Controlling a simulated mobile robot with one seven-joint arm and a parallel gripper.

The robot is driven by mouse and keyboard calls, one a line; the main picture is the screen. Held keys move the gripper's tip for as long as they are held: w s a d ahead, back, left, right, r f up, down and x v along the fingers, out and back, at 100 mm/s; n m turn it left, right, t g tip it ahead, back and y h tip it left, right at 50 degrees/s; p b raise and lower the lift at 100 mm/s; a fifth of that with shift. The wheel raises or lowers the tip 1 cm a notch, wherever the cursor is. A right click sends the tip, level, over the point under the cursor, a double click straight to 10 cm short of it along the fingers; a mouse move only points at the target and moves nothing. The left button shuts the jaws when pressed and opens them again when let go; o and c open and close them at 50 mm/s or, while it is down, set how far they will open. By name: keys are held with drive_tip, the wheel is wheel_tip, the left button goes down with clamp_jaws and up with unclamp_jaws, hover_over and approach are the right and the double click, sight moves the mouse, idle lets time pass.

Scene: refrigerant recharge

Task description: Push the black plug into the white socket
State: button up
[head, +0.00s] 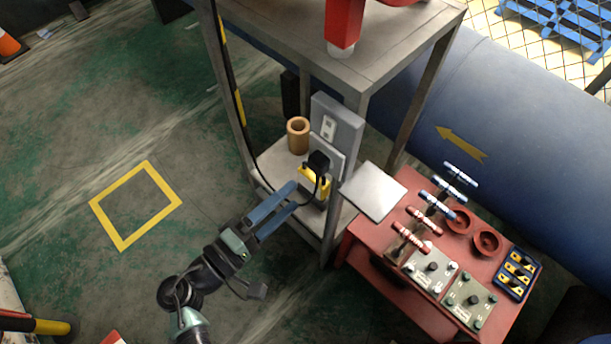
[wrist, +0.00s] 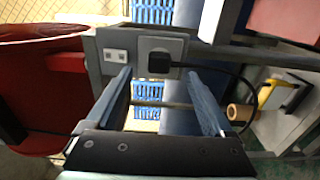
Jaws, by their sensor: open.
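The black plug (head: 319,161) is at the face of the white socket (head: 335,166) on the grey upright panel of the metal stand. In the wrist view, the plug (wrist: 158,62) sits in front of the middle of the pale socket plate (wrist: 174,45), its black cable running off to the right. I cannot tell how deep the plug sits. My gripper (head: 297,195) is open and empty, its blue fingers pointing toward the plug from the lower left, apart from it. In the wrist view, the fingertips (wrist: 160,74) lie either side of the plug, with a gap.
A second outlet (head: 328,127) is on the grey panel. A tan roll (head: 298,134) and a yellow-handled item (head: 313,181) stand on the lower shelf. A red bench (head: 408,285) with valves is to the right. Stand posts flank the shelf.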

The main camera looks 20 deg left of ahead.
drive_tip(key=shift+v, duration=2.25)
